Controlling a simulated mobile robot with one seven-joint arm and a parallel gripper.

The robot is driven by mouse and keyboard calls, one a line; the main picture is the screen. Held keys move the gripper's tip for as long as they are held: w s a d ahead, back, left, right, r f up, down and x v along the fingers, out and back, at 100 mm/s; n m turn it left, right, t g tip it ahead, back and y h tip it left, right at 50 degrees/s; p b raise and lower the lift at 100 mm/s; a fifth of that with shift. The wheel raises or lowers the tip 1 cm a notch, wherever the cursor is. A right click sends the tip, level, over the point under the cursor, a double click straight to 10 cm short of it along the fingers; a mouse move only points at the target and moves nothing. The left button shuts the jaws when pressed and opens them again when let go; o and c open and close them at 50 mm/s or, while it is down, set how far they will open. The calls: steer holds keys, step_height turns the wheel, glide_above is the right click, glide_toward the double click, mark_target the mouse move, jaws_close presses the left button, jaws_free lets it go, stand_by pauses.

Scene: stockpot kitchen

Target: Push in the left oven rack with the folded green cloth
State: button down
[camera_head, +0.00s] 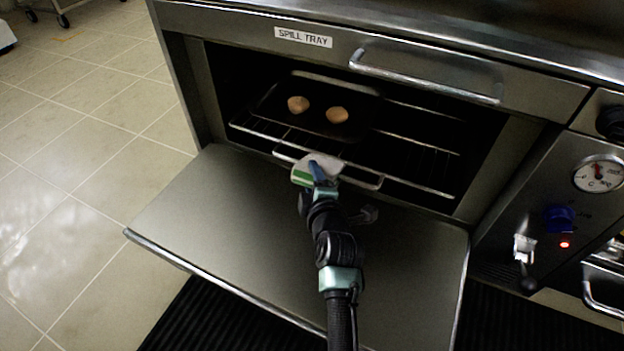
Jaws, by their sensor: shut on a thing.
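My gripper (318,178) is at the front of the open oven, shut on a folded cloth (301,177) that shows green and white. The cloth is at the front bar of the oven rack (368,181); I cannot tell whether it touches the bar. The rack's front handle sticks out a little past the oven opening. A dark baking tray (308,115) with two round brown buns lies on the rack, toward the left inside the oven. The gripper and cloth hide part of the rack's front.
The oven door (220,220) is folded down flat below my arm. The spill tray (385,65) with its handle is above the opening. A control panel with a gauge (599,174) and a lit red lamp is at the right. Open tiled floor (70,200) lies at the left.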

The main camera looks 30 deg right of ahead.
mark_target(324, 163)
steer(key=shift+d, duration=0.1)
steer(key=shift+w+d, duration=0.95)
steer(key=shift+d, duration=0.2)
steer(key=shift+w+d, duration=0.7)
steer(key=shift+d, duration=0.15)
steer(key=shift+w+d+r, duration=0.1)
steer(key=shift+d, duration=0.15)
steer(key=shift+d+r, duration=0.2)
steer(key=shift+d, duration=0.1)
steer(key=shift+a+r, duration=0.1)
steer(key=shift+r, duration=0.05)
stand_by(1.1)
steer(key=shift+a+f, duration=0.2)
steer(key=shift+a, duration=0.05)
